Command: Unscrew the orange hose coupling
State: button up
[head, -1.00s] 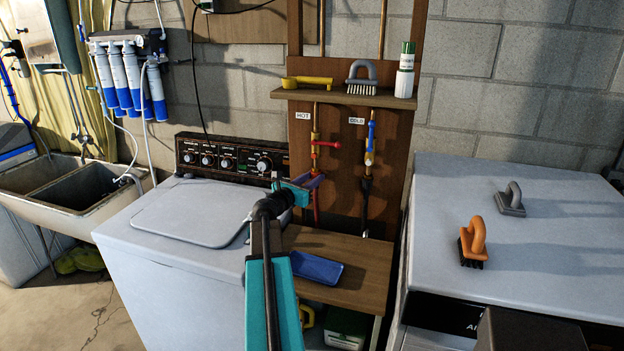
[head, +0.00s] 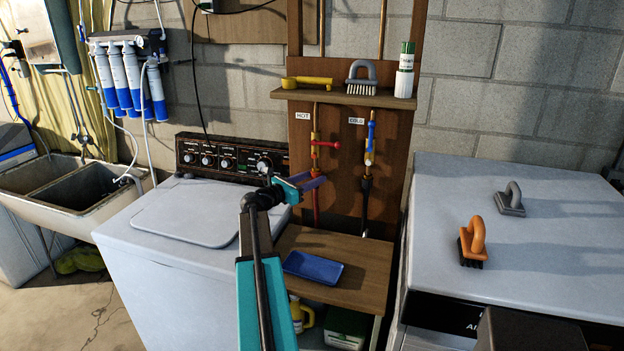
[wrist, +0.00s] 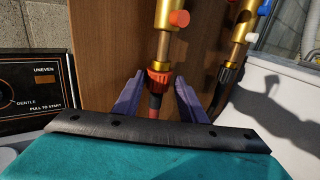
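The orange hose coupling (wrist: 159,79) sits upright below the brass hot valve (wrist: 168,15) in the wrist view, with a dark red hose (wrist: 154,106) running down from it. My gripper (wrist: 159,75) is open, with one purple finger on each side of the coupling and hose. Gaps show on both sides, so the fingers look apart from it; their exact depth is hard to tell. In the head view my gripper (head: 312,183) is at the pipes under the HOT label, and it largely hides the coupling there.
The cold valve's hose (head: 366,195) hangs close on the right. A washer (head: 170,260) stands left, and a low wooden table with a blue tray (head: 313,267) is below. A shelf (head: 345,97) with a brush and can is above. A white machine (head: 560,240) stands right.

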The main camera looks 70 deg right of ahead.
jog(key=shift+w, duration=0.2)
jog(key=shift+f, duration=0.3)
jog(key=shift+f, duration=0.1)
jog(key=shift+v, duration=1.4)
